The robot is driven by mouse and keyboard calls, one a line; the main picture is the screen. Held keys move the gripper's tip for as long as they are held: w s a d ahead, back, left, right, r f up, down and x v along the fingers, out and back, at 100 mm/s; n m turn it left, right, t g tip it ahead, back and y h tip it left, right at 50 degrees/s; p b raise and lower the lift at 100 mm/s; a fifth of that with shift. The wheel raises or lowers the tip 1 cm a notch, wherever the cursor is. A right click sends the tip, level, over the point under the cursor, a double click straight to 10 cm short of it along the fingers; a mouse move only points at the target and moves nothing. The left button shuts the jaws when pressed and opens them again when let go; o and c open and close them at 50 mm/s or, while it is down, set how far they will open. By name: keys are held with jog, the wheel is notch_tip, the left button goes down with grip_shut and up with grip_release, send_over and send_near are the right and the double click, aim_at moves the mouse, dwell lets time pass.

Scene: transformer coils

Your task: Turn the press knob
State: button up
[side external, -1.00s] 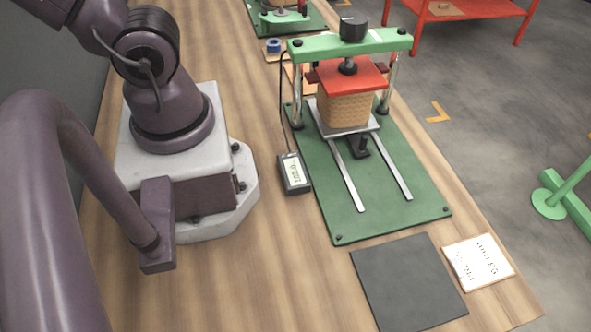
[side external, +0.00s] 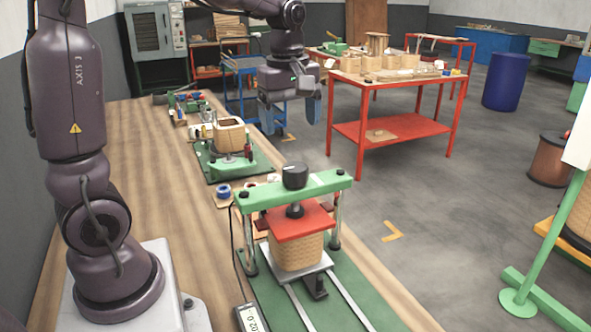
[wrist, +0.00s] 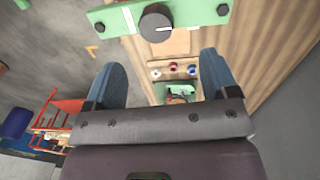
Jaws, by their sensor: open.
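The press knob (side external: 295,176) is a black round knob on top of the green crossbar (side external: 325,184) of the press. Below it, a red plate (side external: 298,222) rests on a tan wrapped coil block (side external: 296,251). In the wrist view the knob (wrist: 156,24) shows from above with a white mark line on it, ahead of my fingertips. My gripper (side external: 290,118) has blue fingers spread apart and empty. It hangs above and beyond the knob in the side view, clear of it. In the wrist view my gripper (wrist: 162,65) is open, with nothing between the fingers.
A second green fixture (side external: 232,165) with a coil stands farther back on the wooden bench (side external: 135,130). A blue tape roll (side external: 223,191) lies near the press. A display box (side external: 250,318) stands at the press's left. A red table (side external: 390,90) stands across the floor.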

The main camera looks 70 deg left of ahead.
aim_at(296, 167)
jog(key=f+n, duration=0.3)
jog(key=w+f+n, duration=0.1)
jog(key=f+n, duration=0.2)
jog(key=f, duration=0.1)
jog(key=a+f+n, duration=0.1)
jog(key=f+n, duration=0.3)
jog(key=shift+w+f+g, duration=0.15)
jog(key=shift+w+g, duration=0.1)
jog(key=shift+g, duration=0.05)
jog(key=shift+c, duration=0.3)
jog(key=c, duration=0.9)
